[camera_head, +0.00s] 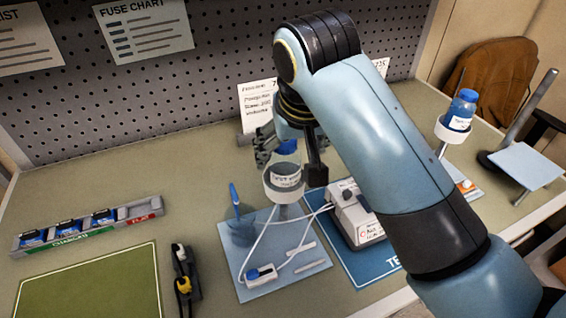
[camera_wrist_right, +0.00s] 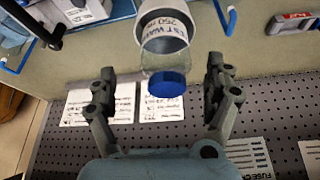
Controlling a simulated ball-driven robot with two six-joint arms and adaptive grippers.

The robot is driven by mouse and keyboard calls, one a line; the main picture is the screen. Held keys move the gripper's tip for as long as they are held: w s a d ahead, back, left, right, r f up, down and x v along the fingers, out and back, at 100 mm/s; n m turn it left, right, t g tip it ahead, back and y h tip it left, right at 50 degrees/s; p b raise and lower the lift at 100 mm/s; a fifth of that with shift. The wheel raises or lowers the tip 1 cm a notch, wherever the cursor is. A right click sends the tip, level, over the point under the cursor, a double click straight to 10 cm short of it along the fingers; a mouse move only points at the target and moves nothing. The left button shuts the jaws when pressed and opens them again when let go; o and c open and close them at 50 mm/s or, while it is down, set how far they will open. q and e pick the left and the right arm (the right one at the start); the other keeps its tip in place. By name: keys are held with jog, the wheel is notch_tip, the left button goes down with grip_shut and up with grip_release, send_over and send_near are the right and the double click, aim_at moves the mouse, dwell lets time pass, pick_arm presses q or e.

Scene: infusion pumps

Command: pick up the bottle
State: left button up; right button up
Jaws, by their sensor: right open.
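A clear bottle with a blue cap (camera_head: 288,147) sits in a white ring holder (camera_head: 284,192) on a stand, near the middle of the head view. In the right wrist view the bottle's blue cap (camera_wrist_right: 167,85) points toward me, with the lettered holder (camera_wrist_right: 160,22) around its far part. My right gripper (camera_head: 291,158) is open, with a finger on each side of the bottle in the wrist view (camera_wrist_right: 163,75). Gaps show between both fingers and the bottle there. My arm partly hides the bottle in the head view. My left gripper is not in view.
A second blue-capped bottle (camera_head: 461,108) stands in another holder at the right. A white pump box (camera_head: 355,213) sits on a blue mat beside the near stand, with white tubing. A battery tray (camera_head: 150,212) and green mat (camera_head: 88,285) lie left. A pegboard (camera_head: 215,80) stands behind.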

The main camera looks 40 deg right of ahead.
jog(key=shift+w+f, duration=0.2)
jog(key=shift+f, duration=0.15)
jog(key=p+x, duration=0.1)
jog(key=x, duration=0.3)
jog(key=shift+w+a+f, duration=0.15)
jog(key=shift+w, duration=0.15)
jog(key=shift+w+f, duration=0.1)
jog(key=shift+f, duration=0.15)
jog(key=c, duration=0.4)
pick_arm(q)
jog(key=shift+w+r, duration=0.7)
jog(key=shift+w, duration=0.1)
pick_arm(e)
jog(key=c, duration=0.7)
